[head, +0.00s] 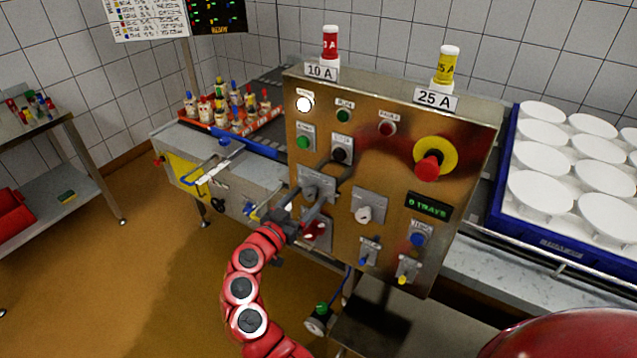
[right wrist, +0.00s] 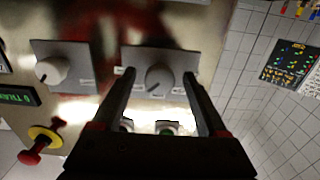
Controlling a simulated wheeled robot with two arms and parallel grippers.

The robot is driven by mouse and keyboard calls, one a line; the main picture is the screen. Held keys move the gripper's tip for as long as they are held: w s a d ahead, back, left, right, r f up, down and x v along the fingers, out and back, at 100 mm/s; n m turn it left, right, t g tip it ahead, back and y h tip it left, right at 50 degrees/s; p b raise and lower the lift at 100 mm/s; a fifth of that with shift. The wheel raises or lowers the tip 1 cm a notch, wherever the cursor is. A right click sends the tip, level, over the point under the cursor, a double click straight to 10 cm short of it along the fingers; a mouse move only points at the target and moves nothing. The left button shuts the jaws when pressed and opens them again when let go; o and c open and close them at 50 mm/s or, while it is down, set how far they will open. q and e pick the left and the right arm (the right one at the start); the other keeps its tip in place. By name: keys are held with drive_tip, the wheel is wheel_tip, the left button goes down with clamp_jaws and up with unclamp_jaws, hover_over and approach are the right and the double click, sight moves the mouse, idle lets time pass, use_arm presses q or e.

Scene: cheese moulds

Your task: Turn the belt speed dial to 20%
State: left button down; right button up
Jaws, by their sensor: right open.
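The control panel (head: 395,135) is a brown metal box with two dials on grey plates. The left dial (head: 312,188) is a dark grey knob, and it shows in the right wrist view (right wrist: 158,78) with a dark pointer mark. The other dial (head: 363,214), with a paler knob, is to its right and also shows in the right wrist view (right wrist: 52,70). The labels are too small to read, so I cannot tell which is belt speed. My right gripper (head: 338,170) is open, its fingers (right wrist: 158,72) either side of the left dial; contact is unclear. My left gripper is not in view.
Buttons and lamps sit above the dials. A red emergency stop (head: 428,167) on yellow is at right, with a tray display (head: 428,206) below. Small switches (head: 403,272) line the lower panel. A blue crate (head: 493,205) with white moulds stands right; a bottle tray (head: 233,133) stands left.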

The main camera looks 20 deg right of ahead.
drive_tip(key=shift+w+d+r, duration=0.1)
drive_tip(key=shift+d, duration=0.05)
drive_tip(key=shift+c, duration=0.3)
clamp_jaws()
